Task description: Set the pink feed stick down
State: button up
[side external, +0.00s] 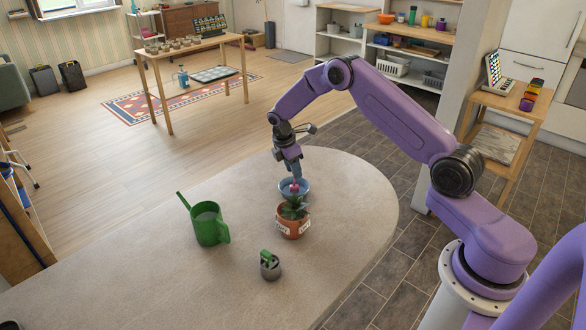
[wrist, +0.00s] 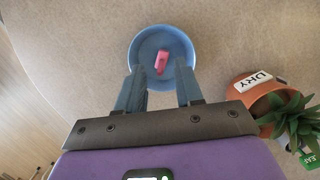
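The pink feed stick (wrist: 161,61) shows inside the blue bowl (wrist: 137,50) in the wrist view. Its pink also shows at the bowl in the side view (side external: 294,187). My gripper (wrist: 160,78) is open, with its two blue-grey fingers apart on either side of the stick and clear space between. In the side view my gripper (side external: 293,176) points down just above the bowl (side external: 284,184). The stick's lower end and its exact contact with the bowl are hard to make out.
A terracotta pot (side external: 291,229) with a green plant and a "DRY" label stands close beside the bowl. A green watering can (side external: 209,226) and a small grey container with a green top (side external: 270,266) stand on the counter (side external: 130,270). The counter's left part is clear.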

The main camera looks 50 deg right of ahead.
aim_at(293, 186)
jog(key=d+v, duration=0.1)
jog(key=v, duration=0.5)
jog(key=shift+s+d+r, duration=0.15)
jog(key=shift+s+r, duration=0.05)
jog(key=shift+r, duration=0.35)
jog(key=s+a+r+t+y, duration=0.1)
jog(key=s+a+r, duration=0.4)
jog(key=s+a, duration=0.35)
jog(key=s+a+r, duration=0.6)
jog(key=s+a, duration=0.1)
jog(key=a, duration=0.2)
jog(key=s+r+m+y, duration=0.1)
jog(key=s+r+y, duration=0.1)
jog(key=s, duration=2.4)
jog(key=shift+s+d+m, duration=0.25)
jog(key=shift+d+m, duration=0.1)
jog(key=shift+m, duration=0.05)
